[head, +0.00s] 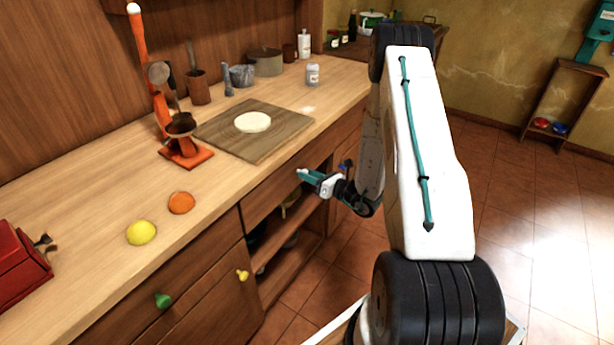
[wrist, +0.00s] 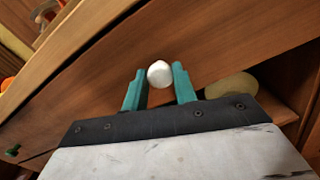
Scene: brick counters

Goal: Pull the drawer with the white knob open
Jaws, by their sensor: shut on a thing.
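The white knob (wrist: 160,74) shows in the wrist view between the two teal fingers of my gripper (wrist: 159,86). It sits on the wooden front of the drawer (wrist: 215,50). In the head view my gripper (head: 309,176) is at the drawer front (head: 268,196), just under the counter edge, shut on the knob, which is a small pale spot at the fingertips. From these views I cannot tell how far the drawer stands out from the cabinet.
Below the drawer is an open shelf (head: 290,250) with dark items. A door with a yellow knob (head: 243,275) and a drawer with a green knob (head: 163,300) are to the left. A cutting board (head: 290,128), a lemon (head: 141,233) and an orange (head: 181,203) lie on the counter.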

